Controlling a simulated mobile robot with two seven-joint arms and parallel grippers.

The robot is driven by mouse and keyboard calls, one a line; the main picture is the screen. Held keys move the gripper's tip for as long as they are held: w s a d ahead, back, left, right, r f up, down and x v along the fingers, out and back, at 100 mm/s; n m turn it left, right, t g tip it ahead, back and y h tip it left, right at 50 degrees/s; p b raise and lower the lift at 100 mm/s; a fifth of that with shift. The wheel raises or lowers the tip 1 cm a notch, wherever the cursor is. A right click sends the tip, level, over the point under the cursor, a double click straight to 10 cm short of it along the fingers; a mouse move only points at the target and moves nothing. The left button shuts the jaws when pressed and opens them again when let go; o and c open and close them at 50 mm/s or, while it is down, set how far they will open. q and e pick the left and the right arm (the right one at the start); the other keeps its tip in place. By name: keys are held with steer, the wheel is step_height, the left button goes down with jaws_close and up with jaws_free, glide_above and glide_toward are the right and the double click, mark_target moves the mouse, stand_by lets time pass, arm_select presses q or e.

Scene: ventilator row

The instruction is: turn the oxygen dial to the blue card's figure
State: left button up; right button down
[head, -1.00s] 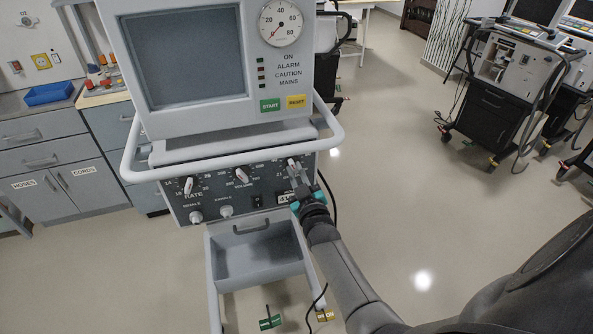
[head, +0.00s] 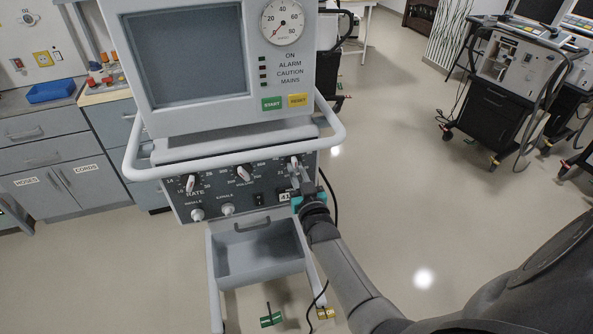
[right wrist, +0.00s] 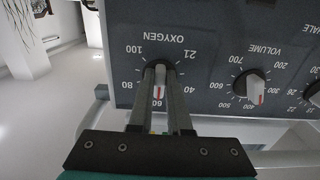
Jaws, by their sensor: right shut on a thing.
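The oxygen dial is a knob (right wrist: 160,78) with a pale, red-marked pointer, under the word OXYGEN in the right wrist view. Its scale runs from 21 to 100, and the pointer faces about the 60 mark. My right gripper (right wrist: 160,75) is shut on this knob, one finger on each side. In the head view the right gripper (head: 302,182) reaches the right end of the ventilator's control panel (head: 222,212), hiding part of that corner. I cannot make out a blue card in either view. My left gripper is not in view.
The volume knob (right wrist: 255,88) sits beside the oxygen dial, with the rate knob (head: 191,183) further left. A pale rail (head: 240,150) crosses above the panel. An open drawer (head: 258,250) hangs below. Clear floor lies to the right, before another ventilator cart (head: 490,105).

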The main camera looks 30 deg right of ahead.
steer(key=c, duration=0.9)
jaws_free()
steer(key=shift+o, duration=0.2)
steer(key=shift+s, duration=0.1)
steer(key=p+v, duration=0.2)
steer(key=v, duration=1.3)
steer(key=shift+a, duration=0.1)
